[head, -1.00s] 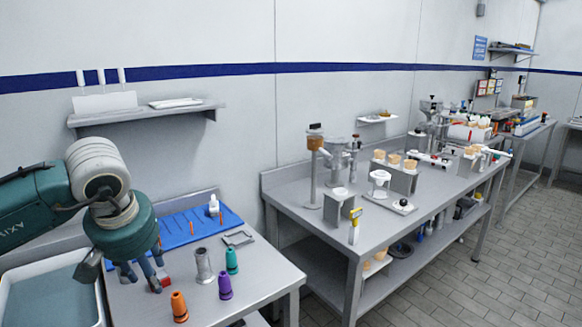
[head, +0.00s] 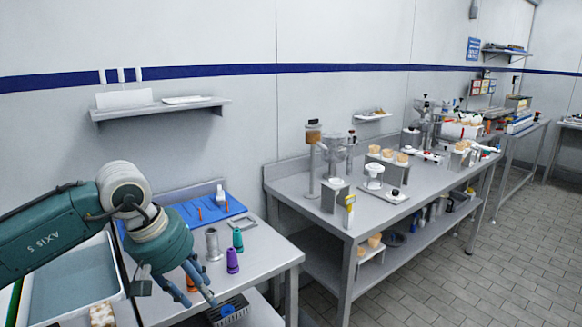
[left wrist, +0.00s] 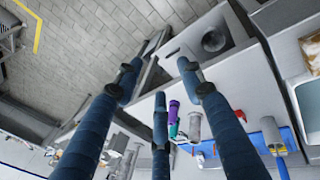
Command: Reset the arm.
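My left gripper (head: 190,288) hangs from the left over the front part of the near table (head: 262,262). Its blue fingers are spread with nothing between them. In the left wrist view the gripper (left wrist: 159,82) shows the spread fingers, with floor and table edge beyond. My right gripper is in neither view.
A blue mat (head: 190,214) with a white bottle (head: 220,194) lies at the table's back. A white-rimmed tray (head: 115,255) is at the left. A blue slotted object (head: 229,310) shows low in front. A long bench (head: 300,200) stands to the right; the tiled floor (head: 470,285) is open.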

